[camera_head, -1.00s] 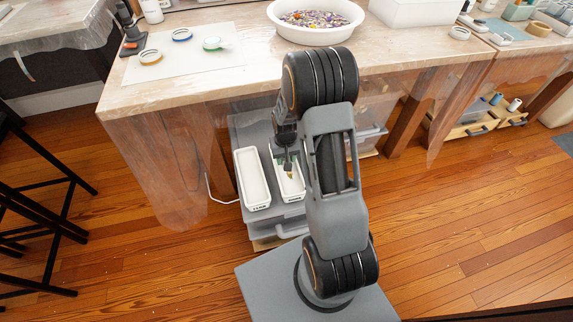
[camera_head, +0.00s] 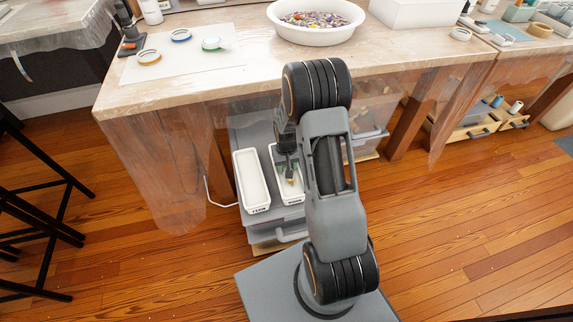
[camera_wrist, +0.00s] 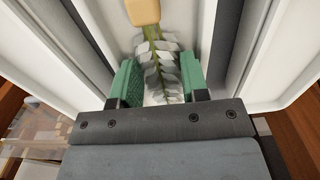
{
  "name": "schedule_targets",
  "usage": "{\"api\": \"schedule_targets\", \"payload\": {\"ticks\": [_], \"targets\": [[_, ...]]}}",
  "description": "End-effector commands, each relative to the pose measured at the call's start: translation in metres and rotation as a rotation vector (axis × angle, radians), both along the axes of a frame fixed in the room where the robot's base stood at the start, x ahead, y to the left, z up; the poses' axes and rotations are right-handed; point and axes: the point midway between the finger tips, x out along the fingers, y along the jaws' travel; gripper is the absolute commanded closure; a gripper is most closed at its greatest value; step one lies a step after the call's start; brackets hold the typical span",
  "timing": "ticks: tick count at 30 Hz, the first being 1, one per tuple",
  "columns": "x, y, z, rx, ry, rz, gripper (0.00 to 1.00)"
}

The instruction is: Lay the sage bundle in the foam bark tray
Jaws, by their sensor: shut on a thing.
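My gripper (camera_wrist: 155,82) has green finger pads on either side of the grey-green, leafy sage bundle (camera_wrist: 163,55) and is shut on it. The bundle has a tan end (camera_wrist: 143,11) at the top of the wrist view. In the head view the bundle (camera_head: 291,181) barely shows below my gripper (camera_head: 289,172), at the right-hand white tray (camera_head: 288,199). White walls (camera_wrist: 70,45) flank the bundle in the wrist view. I cannot tell whether it touches the tray's floor. The small labels on the trays are too blurred to read.
A second long white tray (camera_head: 250,182), empty, stands just left on the same grey drawer unit (camera_head: 277,220). The worktable (camera_head: 225,75) overhangs behind, carrying a white bowl (camera_head: 315,30) of colourful bits. Black stools stand far left. Wooden floor is open at right.

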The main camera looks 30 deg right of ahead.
Motion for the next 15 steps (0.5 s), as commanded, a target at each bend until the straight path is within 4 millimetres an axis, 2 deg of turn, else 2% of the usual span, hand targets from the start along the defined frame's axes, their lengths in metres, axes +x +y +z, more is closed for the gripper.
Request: {"api": "schedule_targets", "payload": {"ticks": [9, 10, 13, 15], "targets": [[0.0002, 0.0000, -0.0068, 0.000, -0.001, 0.000, 0.81], [0.0002, 0.0000, -0.0068, 0.000, -0.001, 0.000, 0.57], [0.0002, 0.0000, -0.0067, 0.000, -0.001, 0.000, 0.48], [0.0002, 0.0000, -0.0066, 0.000, -0.001, 0.000, 0.48]]}}
